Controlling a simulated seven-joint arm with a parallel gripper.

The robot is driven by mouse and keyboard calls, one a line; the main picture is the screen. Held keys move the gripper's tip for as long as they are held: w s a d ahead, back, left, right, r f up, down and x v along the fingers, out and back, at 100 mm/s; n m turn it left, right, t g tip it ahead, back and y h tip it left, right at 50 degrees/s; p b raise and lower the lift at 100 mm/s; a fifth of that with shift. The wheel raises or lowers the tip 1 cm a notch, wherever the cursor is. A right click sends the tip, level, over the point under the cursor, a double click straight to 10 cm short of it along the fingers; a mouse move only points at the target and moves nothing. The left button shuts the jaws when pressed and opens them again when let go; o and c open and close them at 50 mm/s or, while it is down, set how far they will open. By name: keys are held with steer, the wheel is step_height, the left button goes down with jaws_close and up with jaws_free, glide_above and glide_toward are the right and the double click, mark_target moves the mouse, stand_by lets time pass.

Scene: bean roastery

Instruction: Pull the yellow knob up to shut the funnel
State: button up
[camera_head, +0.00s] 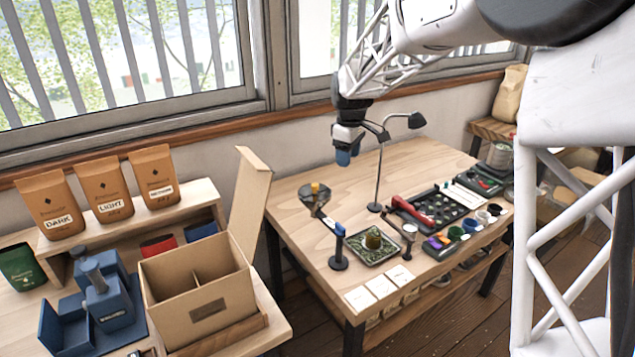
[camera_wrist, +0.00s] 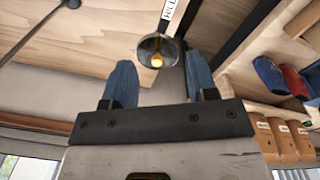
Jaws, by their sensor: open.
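The yellow knob (camera_head: 315,187) stands up in the funnel (camera_head: 318,203), a dark metallic cone held on a stand near the left end of the table. In the wrist view, the yellow knob (camera_wrist: 156,61) shows inside the round funnel (camera_wrist: 158,45), framed between my fingers but farther off. My gripper (camera_head: 347,157) hangs above the table, up and to the right of the funnel in the head view. Its blue fingers are spread in the wrist view (camera_wrist: 160,66), with nothing between them. It is apart from the knob.
A lamp (camera_head: 378,165) on a thin pole stands close to my gripper. A blue-tipped post (camera_head: 339,235) and a tray (camera_head: 350,248) stand in front of the funnel.

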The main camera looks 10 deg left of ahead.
mark_target(315, 185)
steer(key=w+a+f+n, duration=0.1)
steer(key=w+a+f, duration=0.1)
steer(key=a, duration=0.1)
steer(key=w+a+f+n, duration=0.1)
steer(key=w+a+f, duration=0.1)
steer(key=a+f, duration=0.1)
steer(key=w+a+f+n, duration=0.1)
steer(key=w+a+f, duration=0.1)
steer(key=a, duration=0.3)
steer(key=shift+w+f, duration=0.15)
steer(key=shift+w, duration=0.45)
steer(key=shift+f, duration=0.1)
steer(key=shift+f, duration=3.8)
jaws_close()
